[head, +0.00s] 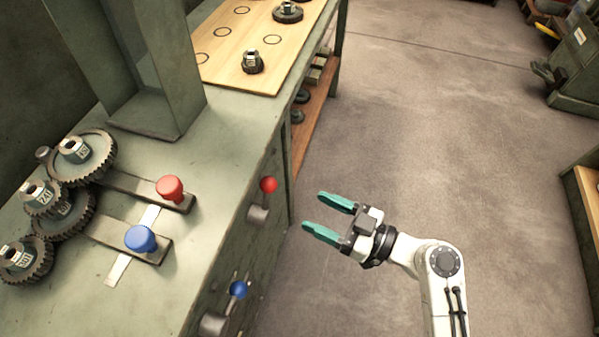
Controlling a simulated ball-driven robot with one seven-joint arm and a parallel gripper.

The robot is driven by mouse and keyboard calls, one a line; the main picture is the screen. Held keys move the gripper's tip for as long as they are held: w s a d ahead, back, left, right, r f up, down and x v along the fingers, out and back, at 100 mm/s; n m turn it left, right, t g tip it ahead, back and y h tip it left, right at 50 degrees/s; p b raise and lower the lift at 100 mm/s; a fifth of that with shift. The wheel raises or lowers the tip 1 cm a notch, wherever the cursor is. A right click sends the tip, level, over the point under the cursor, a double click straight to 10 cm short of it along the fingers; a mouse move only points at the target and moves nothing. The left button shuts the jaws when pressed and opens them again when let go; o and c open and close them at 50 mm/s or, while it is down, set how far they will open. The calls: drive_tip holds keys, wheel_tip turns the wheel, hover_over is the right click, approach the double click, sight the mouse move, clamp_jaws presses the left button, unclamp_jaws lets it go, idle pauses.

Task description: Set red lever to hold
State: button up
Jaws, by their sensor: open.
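A red-ball lever (268,186) sticks out from the front side of the green machine, its ball above a grey round hub. A red knob (170,188) stands on a dark bar on the machine top. I cannot tell a hold marking for either. My gripper (312,211), with teal fingers, is open and empty. It is in the air to the right of the red-ball lever, apart from it, with its fingers pointing left towards the machine.
A blue-ball lever (238,289) is lower on the same side. A blue knob (141,238) and several toothed gears (62,212) are on top. A wooden board (262,40) with gears is behind. The floor (430,130) is clear.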

sight(264, 201)
drive_tip(key=p+x, duration=0.1)
drive_tip(key=x, duration=1)
drive_tip(key=shift+w+d+r, duration=0.15)
drive_tip(key=shift+w+r, duration=0.1)
drive_tip(key=shift+r, duration=0.05)
clamp_jaws()
